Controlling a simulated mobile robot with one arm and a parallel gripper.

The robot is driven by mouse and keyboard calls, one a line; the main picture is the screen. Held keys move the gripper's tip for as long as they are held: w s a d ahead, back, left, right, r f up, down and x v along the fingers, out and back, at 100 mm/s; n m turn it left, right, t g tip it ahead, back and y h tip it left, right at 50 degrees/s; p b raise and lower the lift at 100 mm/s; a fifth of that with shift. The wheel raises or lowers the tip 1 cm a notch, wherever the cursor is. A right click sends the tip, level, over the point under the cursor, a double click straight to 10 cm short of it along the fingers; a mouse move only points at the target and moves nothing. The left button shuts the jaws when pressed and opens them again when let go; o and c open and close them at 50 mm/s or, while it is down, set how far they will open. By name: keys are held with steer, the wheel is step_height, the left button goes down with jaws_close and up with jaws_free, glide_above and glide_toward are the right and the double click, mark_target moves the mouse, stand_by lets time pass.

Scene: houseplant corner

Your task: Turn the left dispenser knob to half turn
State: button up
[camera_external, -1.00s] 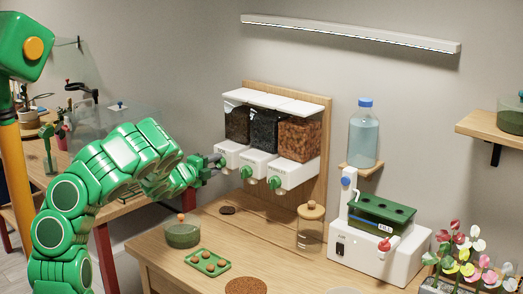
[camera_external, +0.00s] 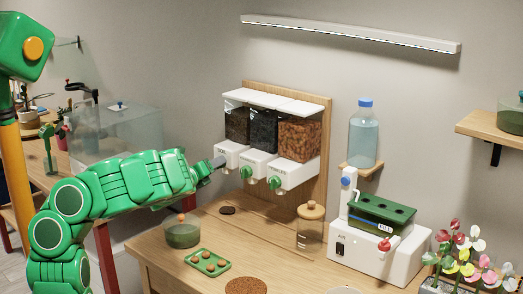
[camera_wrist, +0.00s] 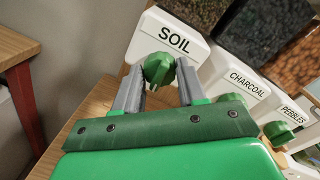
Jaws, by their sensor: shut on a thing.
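The left dispenser, labelled SOIL (camera_wrist: 174,38), has a round green knob (camera_wrist: 158,68) with a raised grip on its white front. My gripper (camera_wrist: 159,76) has its two grey fingers on either side of this knob and is shut on it. The picture in the wrist view is tilted against the dispenser. In the external view my gripper (camera_external: 218,162) reaches the left dispenser's white front (camera_external: 231,149) from the left and hides its knob. The charcoal knob (camera_external: 247,172) and the pebbles knob (camera_external: 275,182) are to the right, untouched.
The charcoal knob is close beside my right finger in the wrist view. A white pump unit (camera_external: 358,250) stands right.

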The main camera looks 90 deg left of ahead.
steer(key=shift+f+m, duration=0.15)
steer(key=shift+m, duration=0.35)
steer(key=o, duration=1.1)
steer(key=shift+c, duration=0.2)
steer(key=v, duration=0.7)
steer(key=shift+s+d, duration=0.25)
steer(key=shift+d, duration=0.05)
